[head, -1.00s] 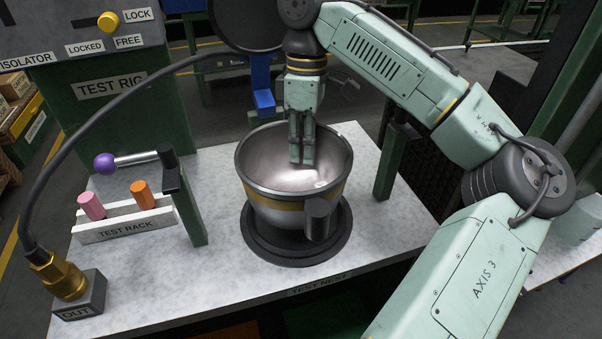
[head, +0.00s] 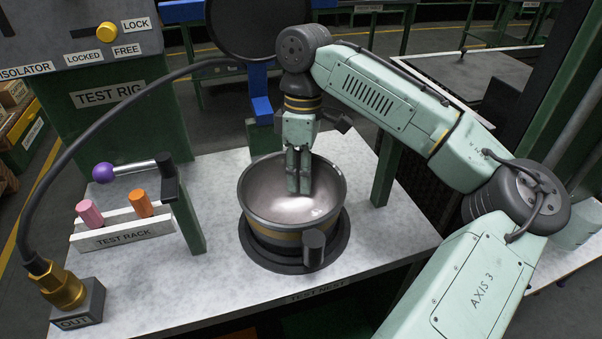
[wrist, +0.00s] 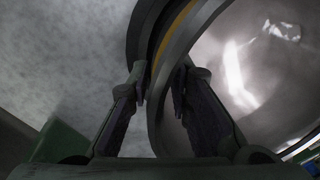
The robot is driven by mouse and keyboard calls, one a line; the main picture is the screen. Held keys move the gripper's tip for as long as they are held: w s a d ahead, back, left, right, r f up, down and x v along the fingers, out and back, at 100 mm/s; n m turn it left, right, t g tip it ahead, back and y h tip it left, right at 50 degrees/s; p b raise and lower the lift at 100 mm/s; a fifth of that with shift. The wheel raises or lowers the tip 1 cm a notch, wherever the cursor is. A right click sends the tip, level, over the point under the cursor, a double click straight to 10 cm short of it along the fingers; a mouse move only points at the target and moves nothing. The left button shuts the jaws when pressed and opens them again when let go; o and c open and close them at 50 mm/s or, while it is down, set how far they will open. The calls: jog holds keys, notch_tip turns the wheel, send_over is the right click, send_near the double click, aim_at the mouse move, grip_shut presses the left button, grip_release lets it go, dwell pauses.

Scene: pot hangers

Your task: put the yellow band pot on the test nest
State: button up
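The yellow band pot (head: 272,236) is a round metal bowl with a dark rim, a yellow band and a short dark handle (head: 314,248) facing the front. It stands roughly upright within the test nest (head: 246,243), a dark round ring on the bench. Whether its base fully rests there is hidden. In the wrist view, the rim (wrist: 159,100) passes between the two fingers of my gripper (wrist: 162,80), one outside and one inside the bowl.
The test rack (head: 122,234) with a pink and an orange peg stands left on the bench (head: 215,285). A green post with a purple-knobbed lever (head: 103,172) stands beside it. Another green post (head: 384,175) is to the right. A dark hose (head: 62,145) arches at left.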

jog(key=shift+o, duration=1)
notch_tip(320, 180, up, 12)
jog(key=w, duration=0.2)
jog(key=shift+d, duration=0.15)
jog(key=shift+s, duration=0.1)
